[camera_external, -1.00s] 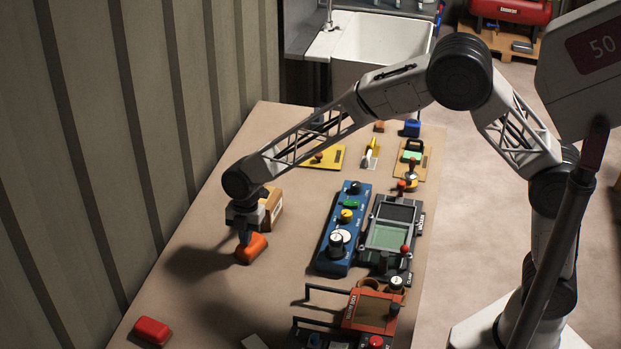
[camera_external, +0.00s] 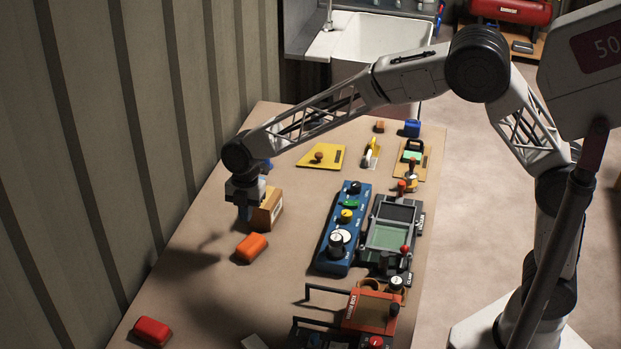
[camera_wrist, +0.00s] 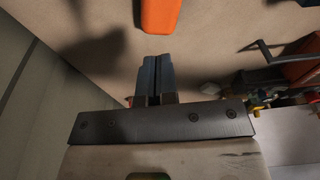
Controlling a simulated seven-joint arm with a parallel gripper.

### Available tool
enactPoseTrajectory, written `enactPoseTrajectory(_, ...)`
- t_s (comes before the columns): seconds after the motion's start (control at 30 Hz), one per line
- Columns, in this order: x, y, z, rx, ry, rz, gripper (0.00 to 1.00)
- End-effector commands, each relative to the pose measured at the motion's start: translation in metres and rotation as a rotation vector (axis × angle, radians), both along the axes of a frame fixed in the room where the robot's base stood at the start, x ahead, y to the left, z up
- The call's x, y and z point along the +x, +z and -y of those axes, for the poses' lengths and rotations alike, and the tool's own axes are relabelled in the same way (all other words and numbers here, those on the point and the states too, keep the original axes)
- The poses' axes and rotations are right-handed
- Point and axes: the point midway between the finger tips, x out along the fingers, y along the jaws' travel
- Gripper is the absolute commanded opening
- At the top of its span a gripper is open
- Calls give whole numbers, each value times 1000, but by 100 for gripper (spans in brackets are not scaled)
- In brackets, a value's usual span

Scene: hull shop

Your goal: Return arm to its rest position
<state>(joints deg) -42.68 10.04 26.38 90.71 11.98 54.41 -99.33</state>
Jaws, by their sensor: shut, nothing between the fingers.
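My gripper (camera_external: 244,212) hangs above the far left part of the table, in front of a wooden box. In the wrist view my gripper (camera_wrist: 157,62) shows its two blue-grey fingers side by side, shut and empty. My arm reaches from the base at the lower right, over the table, with its elbow high. An orange block (camera_external: 251,248) lies on the table below and slightly right of the gripper. It also shows at the top of the wrist view (camera_wrist: 160,14), apart from the fingertips.
The table (camera_external: 205,300) carries a wooden box (camera_external: 268,209), a red block (camera_external: 152,331), a blue control panel (camera_external: 337,262), a dark screen unit (camera_external: 392,235) and an orange-red box (camera_external: 371,312). Yellow plates lie at the back. A ribbed wall (camera_external: 90,150) stands close on the left.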

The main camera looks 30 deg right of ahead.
Motion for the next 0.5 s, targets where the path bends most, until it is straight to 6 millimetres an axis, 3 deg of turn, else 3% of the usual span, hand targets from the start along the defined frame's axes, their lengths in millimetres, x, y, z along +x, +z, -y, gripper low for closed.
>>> enactPoseTrajectory(0.37, 0, 0, 1, 0, -2, 0, 0)
enactPoseTrajectory(0.5, 2, 6, 10, -1, -28, 2, 0)
